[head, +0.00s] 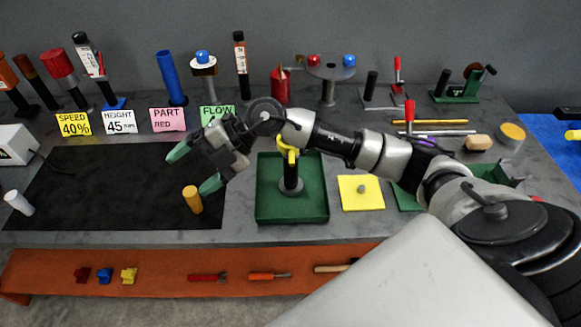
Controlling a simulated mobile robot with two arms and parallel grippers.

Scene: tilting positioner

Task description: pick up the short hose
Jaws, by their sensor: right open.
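My right gripper (195,168) is open and empty, its two green-tipped fingers spread over the right part of the black mat (90,190). A short orange-yellow cylinder (192,199) stands on the mat, just below the lower fingertip in the picture. It looks most like the short hose, but I cannot tell for sure. A gap between fingertip and cylinder is hard to judge from this view. A white cylinder (19,203) lies tilted at the mat's left edge. My left gripper is not in view.
A green tray (262,208) with a black post and yellow part stands right of the mat. A yellow plate (362,195) lies beyond it. Signs, a blue tube (170,78) and several tools line the back. The mat's middle is clear. An orange shelf (60,260) runs below.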

